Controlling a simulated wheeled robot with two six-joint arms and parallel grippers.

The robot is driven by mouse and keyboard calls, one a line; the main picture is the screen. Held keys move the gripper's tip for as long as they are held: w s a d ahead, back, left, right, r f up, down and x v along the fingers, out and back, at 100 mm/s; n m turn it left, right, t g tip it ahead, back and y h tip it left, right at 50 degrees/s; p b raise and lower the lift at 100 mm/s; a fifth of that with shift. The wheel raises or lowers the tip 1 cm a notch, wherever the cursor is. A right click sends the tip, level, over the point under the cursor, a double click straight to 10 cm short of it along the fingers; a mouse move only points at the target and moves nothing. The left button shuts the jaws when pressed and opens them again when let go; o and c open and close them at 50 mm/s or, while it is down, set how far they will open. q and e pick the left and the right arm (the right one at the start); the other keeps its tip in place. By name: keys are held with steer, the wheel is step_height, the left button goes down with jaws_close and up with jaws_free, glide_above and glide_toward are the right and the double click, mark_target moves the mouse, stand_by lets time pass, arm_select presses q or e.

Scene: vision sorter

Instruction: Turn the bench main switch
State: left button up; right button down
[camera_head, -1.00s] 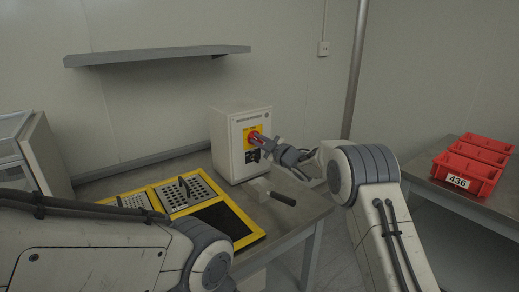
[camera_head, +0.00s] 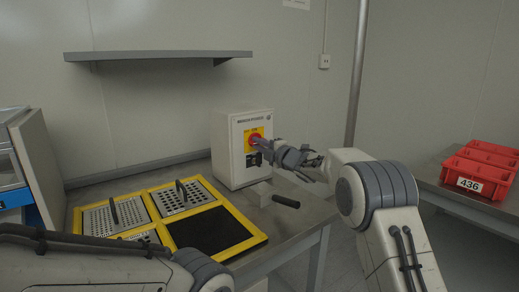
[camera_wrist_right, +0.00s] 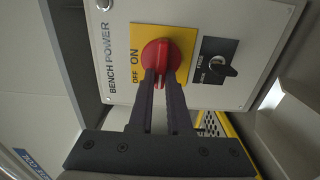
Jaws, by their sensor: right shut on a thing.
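The bench main switch is a red rotary knob (camera_wrist_right: 160,55) on a yellow plate marked ON and OFF. It sits on the front of a white box (camera_head: 226,150) labelled BENCH POWER in the right wrist view. In the head view the red knob (camera_head: 254,137) is partly hidden by my right gripper (camera_head: 259,144). In the right wrist view, the two dark fingers of that gripper (camera_wrist_right: 160,82) are closed on the knob's grip bar. The knob's exact angle is hard to read. My left arm shows at the lower left, but its gripper is out of view.
A small black selector (camera_wrist_right: 220,68) sits beside the yellow plate. A yellow-framed tray (camera_head: 262,238) with perforated plates lies on the bench. A black-handled tool (camera_head: 286,201) lies near the bench's right edge. Red bins (camera_head: 474,183) stand on a table at right.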

steer(key=shift+d, duration=0.1)
stand_by(0.4)
steer(key=c, duration=0.9)
jaws_free()
steer(key=shift+o, duration=0.2)
steer(key=v, duration=1)
steer(key=shift+s, duration=0.2)
